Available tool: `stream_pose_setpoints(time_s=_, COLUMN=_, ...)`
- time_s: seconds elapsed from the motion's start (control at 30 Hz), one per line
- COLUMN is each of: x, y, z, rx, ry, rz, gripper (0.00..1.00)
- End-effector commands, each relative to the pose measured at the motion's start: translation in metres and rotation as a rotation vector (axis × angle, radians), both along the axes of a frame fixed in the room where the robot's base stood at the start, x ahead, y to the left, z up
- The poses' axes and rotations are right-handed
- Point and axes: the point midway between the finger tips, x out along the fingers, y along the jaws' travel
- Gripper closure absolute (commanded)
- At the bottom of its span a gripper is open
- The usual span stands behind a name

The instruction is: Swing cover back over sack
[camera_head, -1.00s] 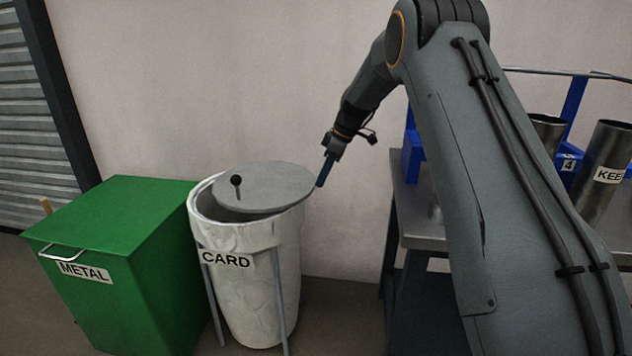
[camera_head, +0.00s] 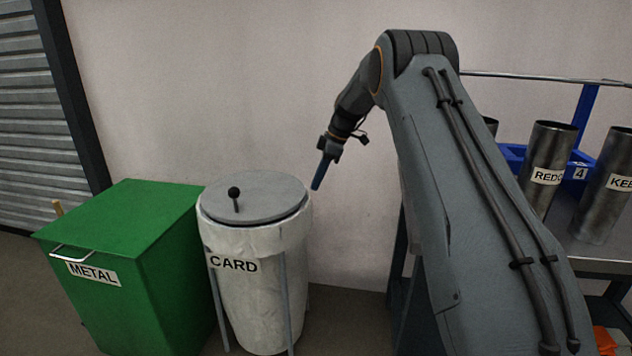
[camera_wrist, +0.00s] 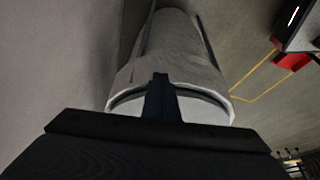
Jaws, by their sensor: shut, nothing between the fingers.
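The round grey cover (camera_head: 258,196) with its black knob lies over the mouth of the white sack (camera_head: 262,285) labelled CARD. A thin dark gap shows along the cover's right and front edge, inside the sack's rim. My gripper (camera_head: 317,187) is shut and empty, its blue fingers pointing down just right of the cover's right edge. I cannot tell whether the fingertips touch the rim. In the wrist view my gripper (camera_wrist: 160,82) is in front of the sack (camera_wrist: 172,45), hiding the middle of its opening; a dark gap shows along the rim.
A green METAL bin (camera_head: 130,240) stands close on the sack's left. A pale wall (camera_head: 240,80) is behind. Floor is free between sack and bench.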

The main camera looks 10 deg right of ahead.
Motion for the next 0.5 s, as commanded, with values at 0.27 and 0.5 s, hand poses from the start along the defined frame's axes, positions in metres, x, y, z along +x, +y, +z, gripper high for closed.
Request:
stream_pose_setpoints(time_s=0.27, x=-0.001, y=-0.008, z=0.000, rx=0.000, ry=0.000, rz=0.002, gripper=1.00)
stream_pose_setpoints(time_s=0.5, x=-0.005, y=-0.037, z=0.019, rx=-0.001, ry=-0.004, rz=0.010, gripper=1.00)
